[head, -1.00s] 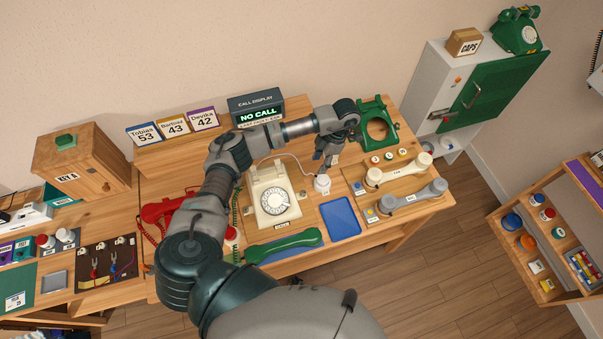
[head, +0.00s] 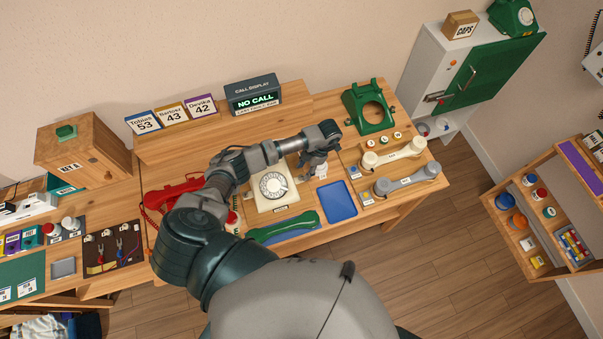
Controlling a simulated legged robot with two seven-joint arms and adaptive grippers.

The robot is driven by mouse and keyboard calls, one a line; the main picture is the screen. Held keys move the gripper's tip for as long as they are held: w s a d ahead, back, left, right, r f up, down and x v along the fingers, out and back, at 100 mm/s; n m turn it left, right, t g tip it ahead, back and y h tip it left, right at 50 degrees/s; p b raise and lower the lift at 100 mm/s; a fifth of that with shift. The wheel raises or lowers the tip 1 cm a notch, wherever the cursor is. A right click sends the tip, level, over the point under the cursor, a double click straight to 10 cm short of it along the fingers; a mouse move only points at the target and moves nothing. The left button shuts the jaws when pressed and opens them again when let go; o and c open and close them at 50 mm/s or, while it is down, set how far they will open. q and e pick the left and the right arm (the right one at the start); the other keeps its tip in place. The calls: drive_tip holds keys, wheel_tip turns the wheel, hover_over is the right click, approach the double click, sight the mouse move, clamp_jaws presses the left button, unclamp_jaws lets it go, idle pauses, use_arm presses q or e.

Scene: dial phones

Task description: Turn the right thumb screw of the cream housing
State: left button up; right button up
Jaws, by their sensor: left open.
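The cream housing (head: 265,204), with its round dial (head: 273,186), sits on the wooden bench. My left arm crosses over its back part and hides its far edge. My left gripper (head: 306,176) points down just right of the dial, at the housing's right side. Its jaws are open and look empty. The right thumb screw is too small, or too covered by the gripper, to make out. I cannot tell whether the fingers touch it. My right gripper is out of view.
A blue tray (head: 339,201) lies right of the housing, and a green handset (head: 284,227) lies in front. Cream (head: 393,153) and grey (head: 407,180) handsets lie further right, with an empty green housing (head: 367,112) behind. A red handset (head: 172,195) is at left.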

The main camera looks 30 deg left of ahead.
sight(301, 176)
use_arm(q)
drive_tip(key=x, duration=0.2)
drive_tip(key=shift+s+f, duration=0.15)
drive_tip(key=shift+f, duration=0.1)
drive_tip(key=shift+s+f, duration=0.15)
drive_tip(key=shift+f, duration=0.3)
clamp_jaws()
